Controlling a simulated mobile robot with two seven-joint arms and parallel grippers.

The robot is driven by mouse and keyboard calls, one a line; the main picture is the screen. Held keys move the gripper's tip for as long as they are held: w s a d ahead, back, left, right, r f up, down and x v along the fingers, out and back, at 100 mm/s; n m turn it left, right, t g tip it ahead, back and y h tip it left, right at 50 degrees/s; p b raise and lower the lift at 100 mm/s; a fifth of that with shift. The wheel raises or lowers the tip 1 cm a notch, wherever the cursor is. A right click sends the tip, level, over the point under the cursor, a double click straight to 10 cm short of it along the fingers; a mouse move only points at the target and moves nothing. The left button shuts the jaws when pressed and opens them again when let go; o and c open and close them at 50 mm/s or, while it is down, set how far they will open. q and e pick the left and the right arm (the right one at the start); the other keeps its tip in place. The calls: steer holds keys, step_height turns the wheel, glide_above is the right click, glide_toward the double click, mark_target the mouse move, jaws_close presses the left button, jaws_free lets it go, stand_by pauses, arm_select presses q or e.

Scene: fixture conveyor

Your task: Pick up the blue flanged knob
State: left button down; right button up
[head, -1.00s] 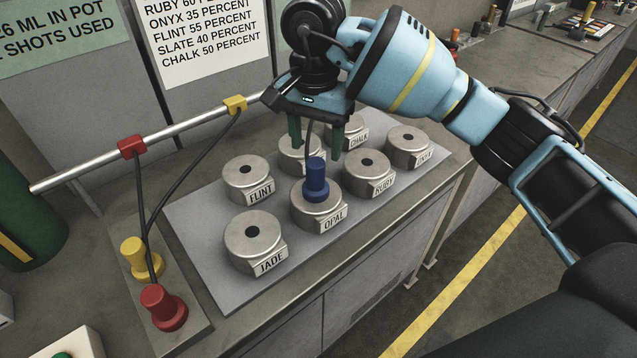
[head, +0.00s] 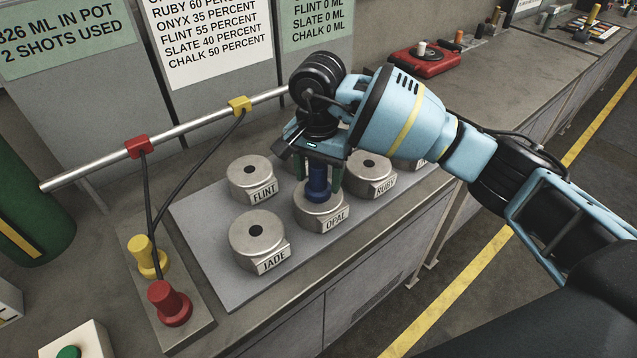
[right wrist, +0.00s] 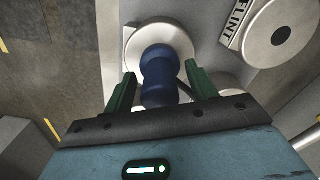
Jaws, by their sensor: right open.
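The blue flanged knob (head: 317,184) stands upright on the round metal fixture labelled OPAL (head: 322,211). In the right wrist view the blue knob (right wrist: 159,78) shows between the fingers, with its fixture behind it. My right gripper (head: 318,187) is open, its green fingers pointing down on either side of the knob. It also shows in the right wrist view (right wrist: 160,88), with a gap visible between the left finger and the knob. Whether either finger touches the knob is not clear. My left gripper is in neither view now.
Fixtures labelled JADE (head: 257,231), FLINT (head: 251,169) and RUBY (head: 371,165) surround OPAL on a grey plate (head: 210,247). A yellow knob (head: 143,246) and a red knob (head: 165,293) stand at the left, tethered to a metal rail (head: 90,167). A red device (head: 420,62) sits behind.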

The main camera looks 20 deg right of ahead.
mark_target(319, 164)
steer(key=c, duration=1.2)
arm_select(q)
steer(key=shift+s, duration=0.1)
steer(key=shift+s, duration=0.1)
arm_select(e)
steer(key=shift+r, duration=0.1)
steer(key=shift+r, duration=0.55)
step_height(319, 164, up, 2)
steer(key=shift+r+b, duration=0.15)
steer(key=shift+b, duration=0.15)
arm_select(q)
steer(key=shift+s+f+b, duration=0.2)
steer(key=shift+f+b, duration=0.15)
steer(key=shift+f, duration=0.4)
arm_select(e)
steer(key=shift+s+d+r, duration=0.15)
steer(key=shift+s+r, duration=0.05)
steer(key=shift+s, duration=2.45)
steer(key=shift+s+d+r, duration=0.1)
steer(key=shift+s+r, duration=0.15)
steer(key=shift+s, duration=2.45)
steer(key=shift+s+d+r, duration=0.15)
steer(key=shift+s+r, duration=0.05)
steer(key=shift+s, duration=2.45)
